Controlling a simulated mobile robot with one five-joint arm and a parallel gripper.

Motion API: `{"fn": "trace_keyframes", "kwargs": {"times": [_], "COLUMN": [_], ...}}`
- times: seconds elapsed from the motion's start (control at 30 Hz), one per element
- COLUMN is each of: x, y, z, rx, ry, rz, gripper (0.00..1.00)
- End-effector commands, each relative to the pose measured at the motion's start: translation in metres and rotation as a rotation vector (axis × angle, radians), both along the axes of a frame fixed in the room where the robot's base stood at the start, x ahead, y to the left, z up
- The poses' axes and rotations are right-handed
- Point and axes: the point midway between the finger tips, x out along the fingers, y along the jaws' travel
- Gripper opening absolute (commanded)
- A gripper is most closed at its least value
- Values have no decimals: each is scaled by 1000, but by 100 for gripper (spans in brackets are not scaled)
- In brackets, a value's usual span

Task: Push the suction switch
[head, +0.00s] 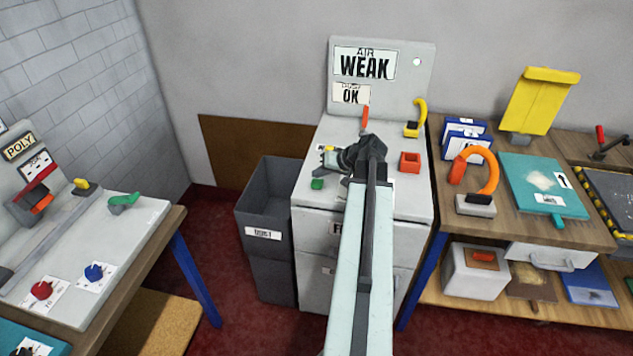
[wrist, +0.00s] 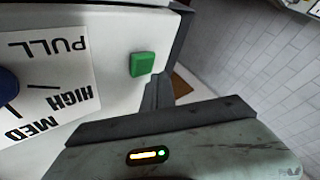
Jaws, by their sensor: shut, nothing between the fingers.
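A green square button (head: 317,183) sits at the left front of the white cabinet's top (head: 308,196). It also shows in the wrist view (wrist: 142,63), raised from the white surface. No label on it is readable, so I cannot tell whether it is the suction switch. A red square block (head: 410,162) is on the same top, farther right. My gripper (head: 333,160) is over the cabinet top, behind the green button in the head view. In the wrist view its shut, empty fingers (wrist: 158,90) appear close to the button; contact cannot be told.
A label reading PULL, HIGH and MED (wrist: 48,75) lies beside a blue knob (wrist: 6,84). An upright panel (head: 383,75) reads AIR WEAK and OK. An orange lever (head: 365,118) and a yellow hook (head: 419,113) stand behind my gripper. A grey bin (head: 266,211) stands left.

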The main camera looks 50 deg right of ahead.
Motion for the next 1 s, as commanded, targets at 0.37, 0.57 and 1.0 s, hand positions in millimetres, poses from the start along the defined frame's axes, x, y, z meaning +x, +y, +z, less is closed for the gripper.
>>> {"fn": "trace_keyframes", "kwargs": {"times": [0.37,0.57,1.0], "x": [0,0,-2], "y": [0,0,0], "z": [0,-1,-9], "rx": [0,1,1], "ry": [0,0,0], "rz": [0,-1,-1], "gripper": [0,0,0]}}
